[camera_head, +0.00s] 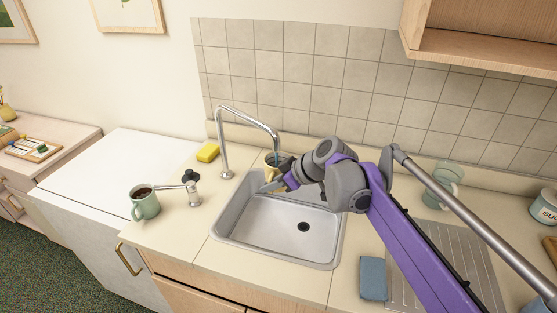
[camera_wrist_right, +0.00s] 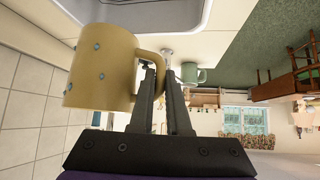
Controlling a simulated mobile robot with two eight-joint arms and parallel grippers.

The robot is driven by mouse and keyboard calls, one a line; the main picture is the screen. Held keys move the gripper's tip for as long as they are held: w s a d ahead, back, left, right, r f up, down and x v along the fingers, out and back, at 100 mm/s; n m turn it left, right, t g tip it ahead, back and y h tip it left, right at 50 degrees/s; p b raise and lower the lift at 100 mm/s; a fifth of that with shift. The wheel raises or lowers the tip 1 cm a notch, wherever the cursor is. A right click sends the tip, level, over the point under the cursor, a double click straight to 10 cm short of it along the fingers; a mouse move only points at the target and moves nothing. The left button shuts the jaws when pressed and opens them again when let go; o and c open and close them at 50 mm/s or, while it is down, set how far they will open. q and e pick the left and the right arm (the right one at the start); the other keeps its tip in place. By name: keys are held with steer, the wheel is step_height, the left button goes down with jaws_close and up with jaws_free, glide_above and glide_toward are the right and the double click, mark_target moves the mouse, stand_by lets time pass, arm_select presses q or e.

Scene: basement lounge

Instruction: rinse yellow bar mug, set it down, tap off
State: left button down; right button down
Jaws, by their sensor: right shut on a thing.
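The yellow mug (camera_head: 270,161) is under the spout end of the chrome tap (camera_head: 222,140), above the back of the sink (camera_head: 300,243). A bluish streak like running water shows between spout and mug. My right gripper (camera_head: 275,184) is shut on the mug's handle. The mug's inside is mostly hidden. My left gripper is not in view.
A green mug with dark liquid (camera_head: 146,207) and a pale lever fitting (camera_head: 193,194) stand left of the sink. A yellow sponge (camera_head: 208,153) lies behind them. Right of the sink are a blue cloth (camera_head: 373,279), a ribbed drainboard (camera_head: 405,290) and pale green cups (camera_head: 440,188).

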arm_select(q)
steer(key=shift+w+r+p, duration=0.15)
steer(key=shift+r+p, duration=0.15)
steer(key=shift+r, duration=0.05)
arm_select(e)
steer(key=s+d, duration=0.4)
steer(key=s, duration=0.6)
